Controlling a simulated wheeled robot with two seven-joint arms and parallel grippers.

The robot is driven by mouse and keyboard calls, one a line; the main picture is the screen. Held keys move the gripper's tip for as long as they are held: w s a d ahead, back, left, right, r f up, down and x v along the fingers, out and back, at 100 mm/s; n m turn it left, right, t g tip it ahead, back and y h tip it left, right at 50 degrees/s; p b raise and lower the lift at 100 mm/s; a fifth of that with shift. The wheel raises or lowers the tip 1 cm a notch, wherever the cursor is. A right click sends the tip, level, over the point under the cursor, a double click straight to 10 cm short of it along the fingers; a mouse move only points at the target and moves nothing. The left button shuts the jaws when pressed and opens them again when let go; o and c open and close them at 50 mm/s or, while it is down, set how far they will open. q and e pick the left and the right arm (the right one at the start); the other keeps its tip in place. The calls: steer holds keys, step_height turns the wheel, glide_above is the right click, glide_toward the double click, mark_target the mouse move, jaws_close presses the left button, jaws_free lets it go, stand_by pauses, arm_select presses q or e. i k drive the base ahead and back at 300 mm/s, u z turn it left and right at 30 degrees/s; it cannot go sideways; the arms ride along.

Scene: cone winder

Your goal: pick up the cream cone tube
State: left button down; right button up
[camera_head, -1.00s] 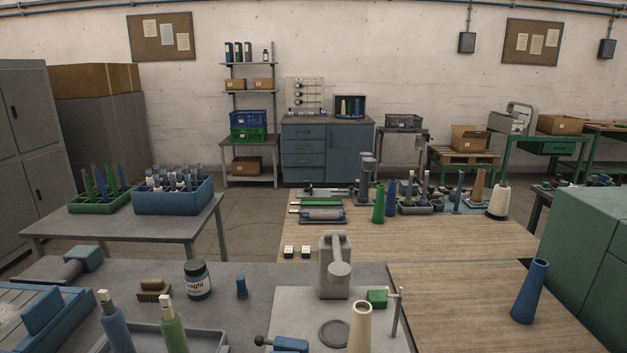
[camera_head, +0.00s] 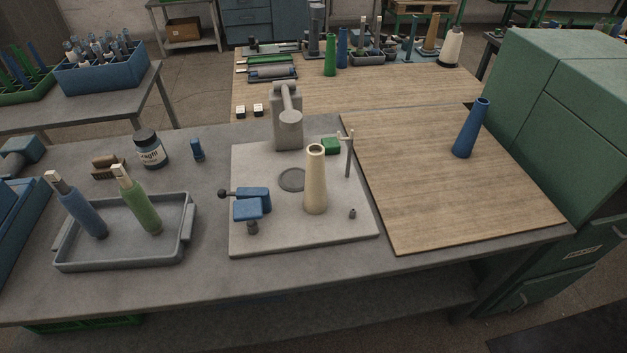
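The cream cone tube (camera_head: 316,182) stands upright on the light grey square plate (camera_head: 300,240) in the middle of the bench. It is tall, narrows towards the top and has an open upper end. Nothing covers it. Neither of my grippers is in view.
A grey winder post (camera_head: 287,118), a green block (camera_head: 332,146), a thin metal post (camera_head: 349,155) and a blue clamp (camera_head: 251,203) surround the tube. A grey tray (camera_head: 125,262) with two bobbins is left. A blue cone (camera_head: 471,128) stands on the wooden board (camera_head: 445,195), otherwise clear.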

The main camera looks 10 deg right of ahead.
mark_target(315, 197)
steer(key=u, duration=2.75)
steer(key=k, duration=1.3)
steer(key=z, duration=1.1)
